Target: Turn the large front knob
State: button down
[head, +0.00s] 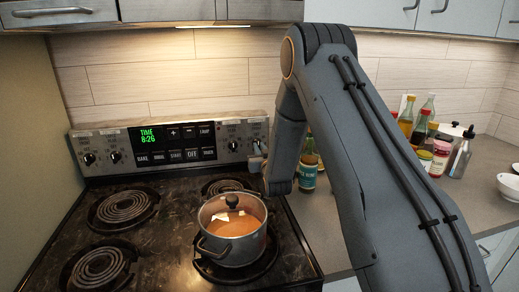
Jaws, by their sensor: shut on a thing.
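The stove's back panel (105,142) carries black knobs at its left and right ends. Two knobs show on the left, and one more knob (233,146) shows bare on the right. My gripper (257,156) is at the panel's far right end, shut on the rightmost knob, which the jaws and arm mostly hide. The small labels are too blurred to read, so I cannot confirm from them which burner this knob serves. The knob's turn angle is hidden.
A lidded steel pot (232,228) stands on the front right coil, just below my wrist. The other coils, such as the front left one (98,270), are bare. A bottle (308,170) stands close behind my arm, and several bottles and jars fill the right counter.

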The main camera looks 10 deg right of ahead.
jog(key=m+b, duration=0.7)
jog(key=m, duration=0.3)
jog(key=shift+f, duration=0.1)
dwell(0.3)
dwell(0.3)
jog(key=c, duration=1.8)
grip_release()
jog(key=s+b, duration=0.2)
jog(key=s, duration=0.5)
jog(key=shift+s, duration=0.25)
